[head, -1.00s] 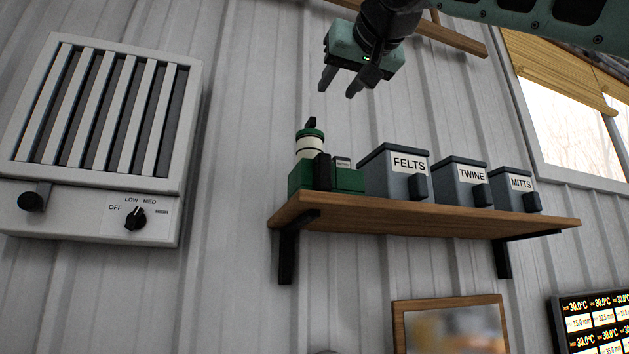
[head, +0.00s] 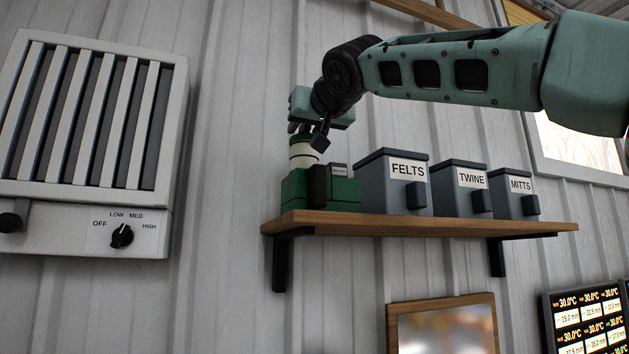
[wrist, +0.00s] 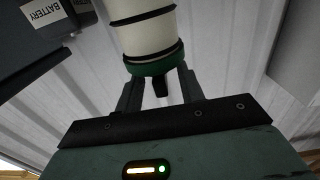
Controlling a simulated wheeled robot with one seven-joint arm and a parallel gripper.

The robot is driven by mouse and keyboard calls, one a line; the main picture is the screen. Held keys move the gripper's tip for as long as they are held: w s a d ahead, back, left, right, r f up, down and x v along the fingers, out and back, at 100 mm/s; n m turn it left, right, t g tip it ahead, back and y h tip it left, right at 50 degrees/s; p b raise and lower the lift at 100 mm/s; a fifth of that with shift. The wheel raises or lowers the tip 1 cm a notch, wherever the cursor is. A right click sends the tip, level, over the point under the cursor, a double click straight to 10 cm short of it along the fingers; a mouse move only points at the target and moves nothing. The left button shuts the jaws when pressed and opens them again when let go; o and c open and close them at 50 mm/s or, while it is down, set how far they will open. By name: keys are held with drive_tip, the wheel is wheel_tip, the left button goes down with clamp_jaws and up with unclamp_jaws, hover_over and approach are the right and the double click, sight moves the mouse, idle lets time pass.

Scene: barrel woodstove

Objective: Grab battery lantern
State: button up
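The battery lantern (head: 304,152) is a cream cylinder with dark bands and a green top. It rises above a green box (head: 290,188) at the left end of the wall shelf; I cannot tell whether it stands in or behind the box. In the wrist view the lantern (wrist: 146,32) shows its green cap and a dark knob toward my gripper (wrist: 160,92). My gripper (head: 306,131) is at the lantern's top, its fingers apart on either side of the cap. Contact is not clear. In the head view the fingers hide the cap.
The wooden shelf (head: 430,226) also holds grey bins marked FELTS (head: 385,190), TWINE (head: 455,200) and MITTS (head: 507,200). A heater (head: 88,140) hangs at left. A box labelled BATTERY (wrist: 45,12) is close beside the lantern in the wrist view.

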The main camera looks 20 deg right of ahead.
drive_tip(key=shift+w+p, duration=0.7)
drive_tip(key=shift+w, duration=0.7)
clamp_jaws()
drive_tip(key=shift+r, duration=0.15)
idle(0.4)
